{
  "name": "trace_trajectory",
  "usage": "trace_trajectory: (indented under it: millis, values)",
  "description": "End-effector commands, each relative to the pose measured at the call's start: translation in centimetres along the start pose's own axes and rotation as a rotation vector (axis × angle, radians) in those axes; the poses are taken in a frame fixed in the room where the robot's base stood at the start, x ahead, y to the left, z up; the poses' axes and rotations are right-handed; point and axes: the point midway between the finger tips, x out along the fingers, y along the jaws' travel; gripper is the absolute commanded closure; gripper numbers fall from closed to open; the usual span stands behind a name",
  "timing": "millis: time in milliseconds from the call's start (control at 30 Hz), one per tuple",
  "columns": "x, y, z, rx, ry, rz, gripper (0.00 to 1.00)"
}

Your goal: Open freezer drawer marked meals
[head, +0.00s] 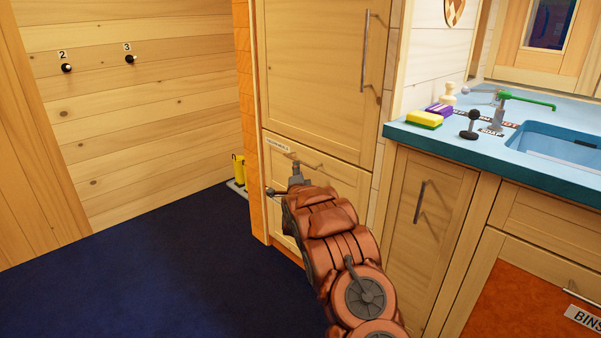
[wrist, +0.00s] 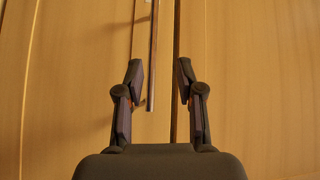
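A lower wooden door front (head: 330,180) with a small white label (head: 278,146) is closed in the tall cabinet. The label is too small to read. No drawer marked meals can be made out. My gripper (head: 283,182) is in front of this lower front, which my arm partly hides. In the wrist view my gripper (wrist: 160,75) is open and empty. A thin metal bar handle (wrist: 152,50) shows between its fingers in the picture, nearer the left finger, running beside a dark gap. I cannot tell how far the fingertips are from it.
A closed upper door (head: 315,70) with a vertical handle (head: 364,50) is above. Right are a blue counter (head: 425,140) with a sink (head: 570,145), a closed narrow cupboard (head: 430,220) and an orange bins panel (head: 520,310). A yellow object (head: 238,167) stands by the wall. Dark floor (head: 150,280) is clear at left.

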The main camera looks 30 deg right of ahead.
Motion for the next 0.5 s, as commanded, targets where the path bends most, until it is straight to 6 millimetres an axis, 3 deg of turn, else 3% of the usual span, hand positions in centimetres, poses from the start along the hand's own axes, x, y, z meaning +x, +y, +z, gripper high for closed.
trace_trajectory:
  millis: [33,133,500]
  values:
    - [0.1,1.1,-0.1,0.016,0.010,-0.015,0.63]
    - [0.3,1.6,-0.6,0.039,0.025,-0.039,0.63]
    - [2.2,1.5,-0.8,0.051,0.032,-0.053,0.63]
